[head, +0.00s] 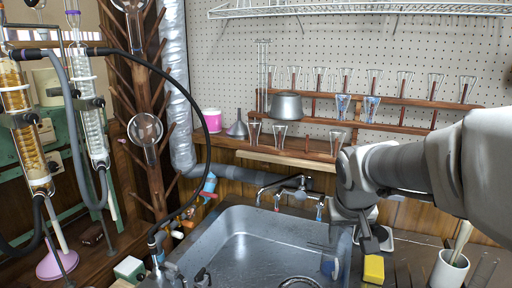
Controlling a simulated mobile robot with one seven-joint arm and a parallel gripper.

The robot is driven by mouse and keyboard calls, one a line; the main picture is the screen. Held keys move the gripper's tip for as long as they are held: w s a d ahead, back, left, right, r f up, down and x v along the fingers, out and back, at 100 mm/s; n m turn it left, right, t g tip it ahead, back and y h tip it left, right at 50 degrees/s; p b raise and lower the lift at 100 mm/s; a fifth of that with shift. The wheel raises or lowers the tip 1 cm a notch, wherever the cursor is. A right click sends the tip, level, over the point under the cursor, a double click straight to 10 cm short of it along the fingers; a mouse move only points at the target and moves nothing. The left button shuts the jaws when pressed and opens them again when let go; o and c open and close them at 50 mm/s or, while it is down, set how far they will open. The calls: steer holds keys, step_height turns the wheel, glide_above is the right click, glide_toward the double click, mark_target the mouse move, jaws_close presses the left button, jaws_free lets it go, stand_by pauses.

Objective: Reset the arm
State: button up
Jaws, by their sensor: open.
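My arm reaches in from the right edge of the head view, its pale links and grey wrist over the right side of the sink. My gripper (370,240) points down near the sink's right rim, behind the yellow sponge (373,269). Its jaws are open, and I see nothing held between them. The arm hides part of the wooden rack and the wall behind it.
The metal sink (270,246) with its tap (290,188) lies in front. A white cup (449,270) stands at the right. Glassware fills the rack behind (395,101). Condensers (92,115), a black hose and a wooden drying tree (140,70) crowd the left.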

steer(key=s+a+r+n+t+y, duration=0.1)
steer(key=s+a, duration=0.2)
steer(key=s, duration=0.6)
steer(key=s+a+r+y, duration=0.1)
steer(key=s+a, duration=0.1)
steer(key=s, duration=0.8)
step_height(320, 180, up, 14)
steer(key=p, duration=1.4)
steer(key=shift+w, duration=0.25)
